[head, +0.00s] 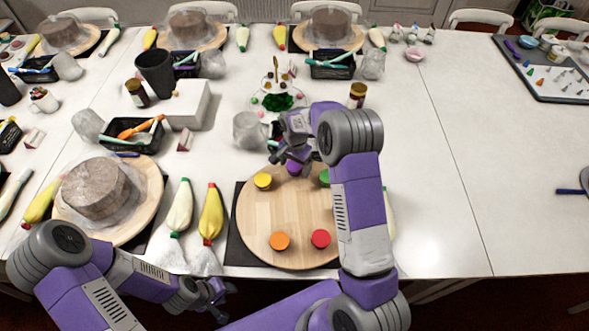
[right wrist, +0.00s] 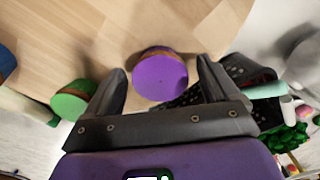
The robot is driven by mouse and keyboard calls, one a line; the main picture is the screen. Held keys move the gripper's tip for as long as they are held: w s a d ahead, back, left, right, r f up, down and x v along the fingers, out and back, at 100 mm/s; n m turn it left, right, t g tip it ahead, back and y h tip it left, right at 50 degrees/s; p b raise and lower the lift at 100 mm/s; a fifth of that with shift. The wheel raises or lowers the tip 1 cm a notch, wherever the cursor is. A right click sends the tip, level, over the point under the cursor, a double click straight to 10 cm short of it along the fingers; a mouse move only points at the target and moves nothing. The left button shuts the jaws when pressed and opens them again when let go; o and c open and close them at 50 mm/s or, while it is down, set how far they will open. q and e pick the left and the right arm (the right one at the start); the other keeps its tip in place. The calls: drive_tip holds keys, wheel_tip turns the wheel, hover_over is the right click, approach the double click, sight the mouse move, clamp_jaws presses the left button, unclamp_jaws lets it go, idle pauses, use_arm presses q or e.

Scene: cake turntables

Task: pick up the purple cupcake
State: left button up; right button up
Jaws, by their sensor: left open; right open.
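The purple cupcake (head: 295,169) sits at the far edge of the round wooden turntable (head: 290,217), partly hidden by my right gripper (head: 282,153) in the head view. In the right wrist view the purple cupcake (right wrist: 160,76) shows its flat purple top between the open fingers of my right gripper (right wrist: 162,68), with a gap on each side. Nothing is held. My left gripper (head: 211,298) is open and empty, low in the head view, off the table's front edge and far from the cupcake.
Yellow (head: 263,181), orange (head: 279,241), red (head: 320,239) and green (head: 324,178) cupcakes stand on the turntable. A clear plastic cup (head: 249,131) stands behind it. A brown cake (head: 97,188) is on the left.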

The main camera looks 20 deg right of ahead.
drive_tip(key=shift+f, duration=0.35)
drive_tip(key=shift+w, duration=0.1)
drive_tip(key=c, duration=1.1)
